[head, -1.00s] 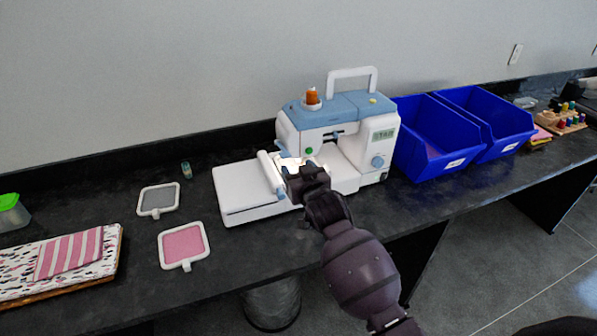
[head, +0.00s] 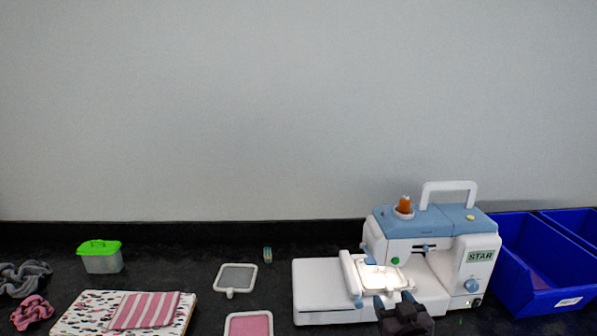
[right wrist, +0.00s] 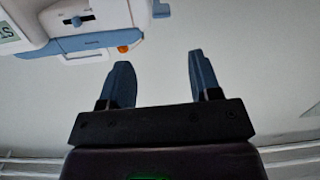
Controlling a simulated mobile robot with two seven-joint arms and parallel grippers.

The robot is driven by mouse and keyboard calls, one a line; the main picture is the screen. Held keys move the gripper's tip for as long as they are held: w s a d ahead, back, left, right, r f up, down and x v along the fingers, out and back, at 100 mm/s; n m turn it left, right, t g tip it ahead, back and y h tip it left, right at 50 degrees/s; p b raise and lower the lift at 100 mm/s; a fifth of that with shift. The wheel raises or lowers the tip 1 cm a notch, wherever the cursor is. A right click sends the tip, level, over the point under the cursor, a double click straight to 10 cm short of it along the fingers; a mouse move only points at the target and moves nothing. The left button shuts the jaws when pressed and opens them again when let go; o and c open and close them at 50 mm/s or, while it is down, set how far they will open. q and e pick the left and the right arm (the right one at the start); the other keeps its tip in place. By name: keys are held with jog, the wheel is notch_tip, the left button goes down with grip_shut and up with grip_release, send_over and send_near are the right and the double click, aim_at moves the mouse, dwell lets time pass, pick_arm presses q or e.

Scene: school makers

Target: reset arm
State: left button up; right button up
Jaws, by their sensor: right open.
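My right gripper (head: 405,308) is at the bottom of the head view, in front of the white and blue sewing machine (head: 432,238). In the right wrist view, the two blue fingers of the gripper (right wrist: 158,80) are apart with nothing between them. The sewing machine (right wrist: 85,30) also shows there at the upper left, seen upside down. A small lit white hoop (head: 383,278) sits on the machine's bed under the needle area, with the gripper just in front of it. My left gripper is not in view.
Blue bins (head: 535,265) stand right of the machine. To the left lie a grey hoop (head: 236,278), a pink hoop (head: 249,326), a small spool (head: 267,254), a green-lidded box (head: 101,258), a striped pink cloth (head: 146,309) and scrunchies (head: 24,278). Behind the black table is a bare wall.

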jog(key=s+d+f+g, duration=0.2)
jog(key=s+d+f, duration=0.1)
jog(key=s+f, duration=0.6)
jog(key=s+d+f+g+h, duration=0.1)
jog(key=s+d+f+g, duration=0.2)
jog(key=s+f, duration=0.6)
jog(key=s, duration=0.9)
jog(key=shift+d+f+m, duration=0.3)
jog(key=shift+f+m, duration=0.05)
jog(key=shift+m, duration=0.05)
